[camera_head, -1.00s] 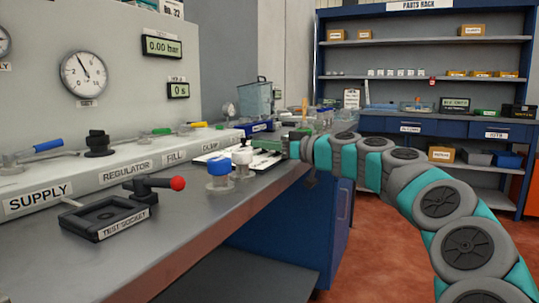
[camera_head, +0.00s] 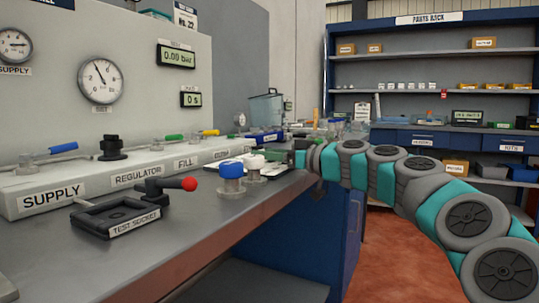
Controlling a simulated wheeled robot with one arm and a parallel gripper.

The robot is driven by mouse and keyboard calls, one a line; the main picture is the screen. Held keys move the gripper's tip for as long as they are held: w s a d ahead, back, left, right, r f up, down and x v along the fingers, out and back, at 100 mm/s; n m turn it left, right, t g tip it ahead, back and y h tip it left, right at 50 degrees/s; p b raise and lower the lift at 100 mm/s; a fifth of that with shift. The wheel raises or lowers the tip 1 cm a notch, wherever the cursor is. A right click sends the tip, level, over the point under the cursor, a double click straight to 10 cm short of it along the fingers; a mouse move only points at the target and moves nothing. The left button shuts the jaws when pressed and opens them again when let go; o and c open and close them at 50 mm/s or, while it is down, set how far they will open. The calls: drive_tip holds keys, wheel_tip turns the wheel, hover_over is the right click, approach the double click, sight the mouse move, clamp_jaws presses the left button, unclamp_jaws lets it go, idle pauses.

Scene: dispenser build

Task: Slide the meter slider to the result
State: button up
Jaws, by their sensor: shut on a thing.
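My gripper (camera_head: 291,158) is at the end of the teal and grey arm, low over the right edge of the bench (camera_head: 212,222). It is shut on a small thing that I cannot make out. A white flat sheet or board (camera_head: 272,155) lies on the bench just left of the gripper. The meter slider and its scale cannot be told apart at this size, and my gripper and the jars partly hide that spot. The wall panel's digital displays read 0.00 bar (camera_head: 177,57) and 0 s (camera_head: 191,99).
A blue-capped jar (camera_head: 232,178) and a white-capped jar (camera_head: 254,167) stand left of my gripper. The test socket (camera_head: 118,215) with a red-knobbed lever is nearer. A clear container (camera_head: 266,107) stands behind. The parts rack (camera_head: 428,70) is at the back right, beyond red floor.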

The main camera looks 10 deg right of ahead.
sight(297, 172)
drive_tip(key=shift+d, duration=0.25)
idle(0.4)
drive_tip(key=v, duration=0.7)
drive_tip(key=shift+s+d, duration=0.2)
